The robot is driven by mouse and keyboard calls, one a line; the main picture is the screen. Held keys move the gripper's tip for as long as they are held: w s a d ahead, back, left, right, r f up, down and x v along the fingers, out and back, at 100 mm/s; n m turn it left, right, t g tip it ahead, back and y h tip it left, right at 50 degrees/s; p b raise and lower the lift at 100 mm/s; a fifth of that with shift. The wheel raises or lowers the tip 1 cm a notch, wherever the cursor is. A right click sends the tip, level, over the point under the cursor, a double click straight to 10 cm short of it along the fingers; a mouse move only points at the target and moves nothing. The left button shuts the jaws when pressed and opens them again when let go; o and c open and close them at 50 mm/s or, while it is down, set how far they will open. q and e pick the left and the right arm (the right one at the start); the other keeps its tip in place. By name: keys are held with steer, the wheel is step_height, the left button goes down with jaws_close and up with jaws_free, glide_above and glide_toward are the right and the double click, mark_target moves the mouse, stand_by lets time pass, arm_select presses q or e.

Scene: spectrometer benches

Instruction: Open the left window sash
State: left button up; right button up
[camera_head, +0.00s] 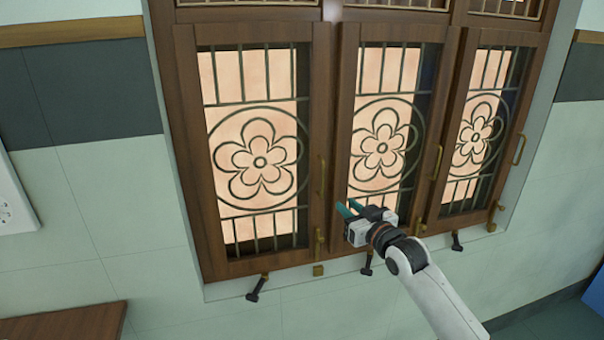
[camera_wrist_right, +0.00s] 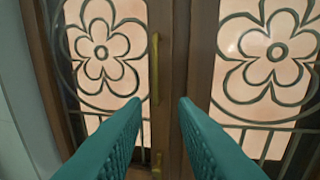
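The left window sash (camera_head: 186,150) is a brown wooden frame with a flower grille over pale panes, and it looks closed. Its slim brass pull handle (camera_head: 322,182) is upright on the right stile, with a small brass latch (camera_head: 318,242) below. My right gripper (camera_head: 346,209) is just right of and slightly below that handle, in front of the window. In the right wrist view its teal fingers are apart with nothing between them. There, the handle (camera_wrist_right: 154,68) stands beyond the fingertips, slightly left of centre. My left gripper is out of view.
The middle sash (camera_head: 343,110) and right sash (camera_head: 540,75) carry similar grilles and brass handles. Dark stays (camera_head: 258,288) hang along the sill. A brown wooden surface (camera_head: 65,325) is at lower left, and a white wall panel (camera_head: 12,200) at the left edge.

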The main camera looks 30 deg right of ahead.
mark_target(322, 194)
steer(key=shift+w+r+p, duration=0.3)
steer(key=shift+w+p, duration=0.2)
steer(key=shift+w, duration=1.5)
steer(key=shift+w+r+p, duration=0.35)
steer(key=shift+w+p, duration=0.1)
steer(key=shift+w, duration=1.6)
steer(key=shift+w+r+p, duration=0.3)
steer(key=shift+w+p, duration=0.2)
steer(key=shift+w, duration=1.5)
jaws_close()
